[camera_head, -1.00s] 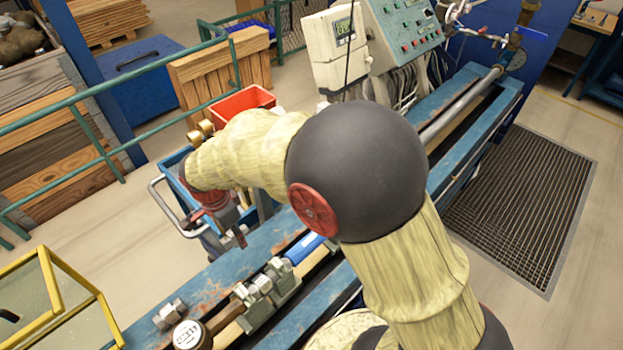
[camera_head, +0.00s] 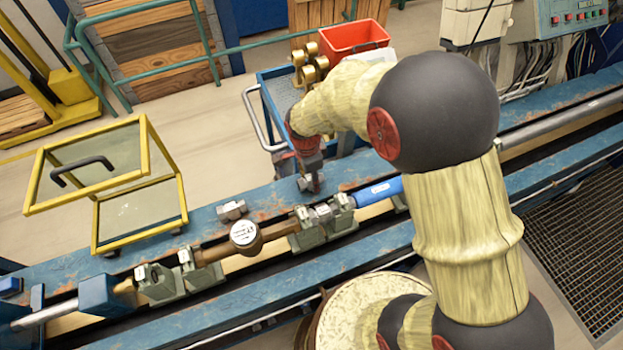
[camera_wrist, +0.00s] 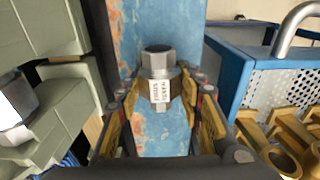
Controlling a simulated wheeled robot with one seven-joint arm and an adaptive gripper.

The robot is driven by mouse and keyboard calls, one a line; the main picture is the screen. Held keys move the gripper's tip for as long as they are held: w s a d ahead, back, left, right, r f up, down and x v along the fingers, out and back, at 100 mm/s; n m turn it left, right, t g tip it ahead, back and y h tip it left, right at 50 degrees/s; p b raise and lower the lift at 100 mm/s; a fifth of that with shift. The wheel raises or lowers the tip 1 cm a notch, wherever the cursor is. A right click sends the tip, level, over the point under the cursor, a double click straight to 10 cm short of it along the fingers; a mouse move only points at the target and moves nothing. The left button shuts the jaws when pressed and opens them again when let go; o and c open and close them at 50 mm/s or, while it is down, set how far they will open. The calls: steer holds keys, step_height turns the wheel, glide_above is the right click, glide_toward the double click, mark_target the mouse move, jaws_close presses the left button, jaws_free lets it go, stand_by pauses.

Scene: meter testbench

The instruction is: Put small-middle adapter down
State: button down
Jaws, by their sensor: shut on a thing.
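The small-middle adapter (camera_wrist: 160,72) is a grey metal hex fitting with a small white printed label. In the wrist view it sits between the yellow-padded fingers of my gripper (camera_wrist: 160,98), which is shut on it. Blue, rust-worn bench surface lies behind it. In the head view my gripper (camera_head: 309,186) hangs over the bench's back rail (camera_head: 345,176), with the adapter small and partly hidden at its tip. I cannot tell whether the adapter touches the rail. A second grey metal fitting (camera_head: 232,210) lies on the rail to the left.
A brass meter (camera_head: 246,236) and grey clamps (camera_head: 325,222) stand along the bench's middle, before the rail. A blue trolley (camera_head: 268,92) with brass parts (camera_head: 308,66) and a red bin (camera_head: 354,38) stands behind. A yellow-framed glass guard (camera_head: 140,215) is at left.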

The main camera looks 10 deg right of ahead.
steer(key=shift+f, duration=0.1)
steer(key=c, duration=1.2)
jaws_free()
step_height(320, 180, up, 12)
steer(key=p, duration=0.2)
step_height(320, 180, up, 12)
steer(key=n+t, duration=0.2)
steer(key=n, duration=0.4)
glide_above(309, 178)
steer(key=s+d, duration=0.5)
steer(key=s+d+r+n+t, duration=0.1)
steer(key=s+r+n, duration=0.1)
steer(key=s+n, duration=0.1)
steer(key=s+d+r+n+t, duration=0.1)
steer(key=s+d+r+n, duration=0.1)
steer(key=s, duration=0.4)
steer(key=s+d+r+n+t, duration=0.1)
steer(key=s+d+r+n, duration=0.1)
steer(key=s+r+n, duration=0.1)
steer(key=shift+s+r+n+y, duration=0.3)
steer(key=shift+s+n+y, duration=0.1)
steer(key=shift+s+n, duration=0.35)
